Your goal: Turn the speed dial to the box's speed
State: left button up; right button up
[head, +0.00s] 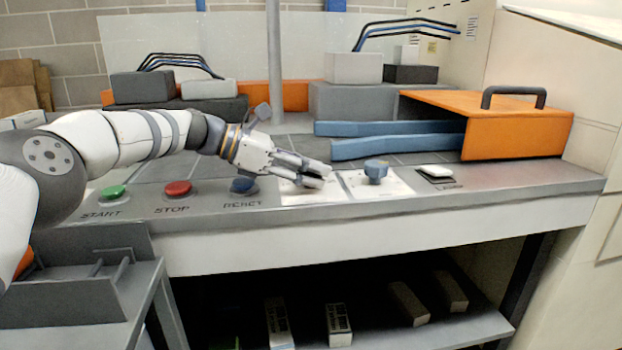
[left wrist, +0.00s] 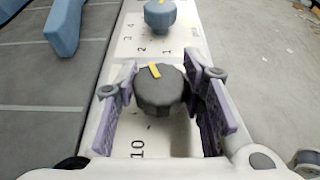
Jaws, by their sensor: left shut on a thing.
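My left gripper (head: 318,176) reaches in from the left over a white dial plate on the console. In the left wrist view its two purple-padded fingers (left wrist: 165,105) stand on either side of a dark grey dial (left wrist: 158,92), shut on it. The dial's yellow mark points up and slightly left in that view, and a "10" is printed below it. In the head view the gripper hides this dial. A blue dial (head: 376,171) with its own numbered plate sits just to the right; it also shows in the left wrist view (left wrist: 160,14). The right gripper is out of view.
Green START (head: 112,192), red STOP (head: 177,189) and blue RESET (head: 243,186) buttons line the console to the left. A white lamp switch (head: 435,171) is to the right. An orange housing (head: 515,128) stands behind, and several boxes lie on the lower shelf (head: 385,338).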

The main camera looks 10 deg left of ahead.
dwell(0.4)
pick_arm(q)
jog(key=o, duration=1.1)
jog(key=shift+o, duration=0.2)
jog(key=v, duration=1.2)
jog(key=shift+w+r, duration=0.1)
jog(key=shift+w, duration=0.05)
